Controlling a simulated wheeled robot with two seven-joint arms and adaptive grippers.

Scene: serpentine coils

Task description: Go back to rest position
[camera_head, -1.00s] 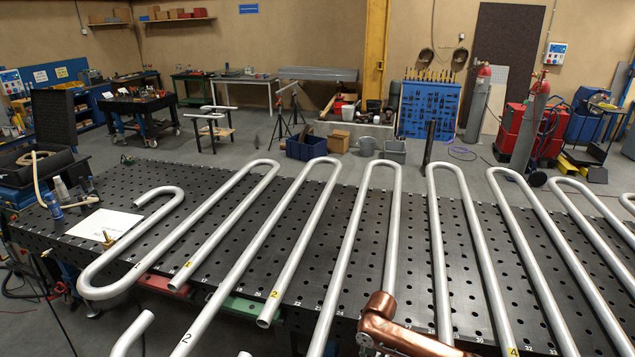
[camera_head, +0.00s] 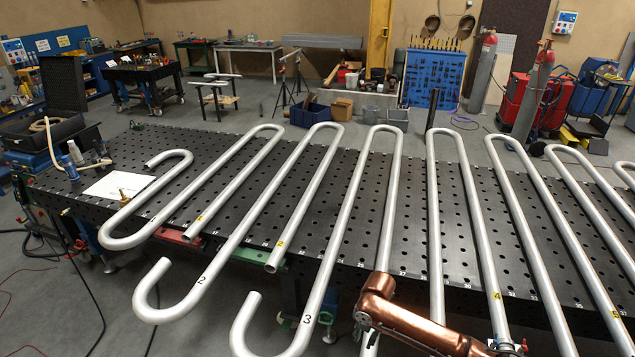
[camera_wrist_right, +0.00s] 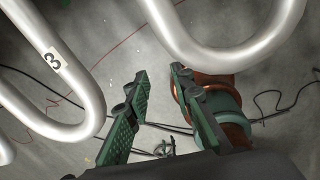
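My right arm (camera_head: 415,328) is copper-coloured and comes in at the bottom of the head view, in front of the silver serpentine tubes. Its gripper is mostly hidden there. In the right wrist view, the two green fingers of my right gripper (camera_wrist_right: 158,73) stand apart with nothing between them. The floor shows behind them. The bend of the tube marked 3 (camera_wrist_right: 90,90) is left of the fingers, and another tube bend (camera_wrist_right: 215,55) is above and right of them. My left gripper is in neither view.
A black perforated table (camera_head: 235,170) carries several silver tubes. Bends of tube 2 (camera_head: 150,300) and tube 3 (camera_head: 265,350) overhang its near edge. Cables run over the floor at lower left.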

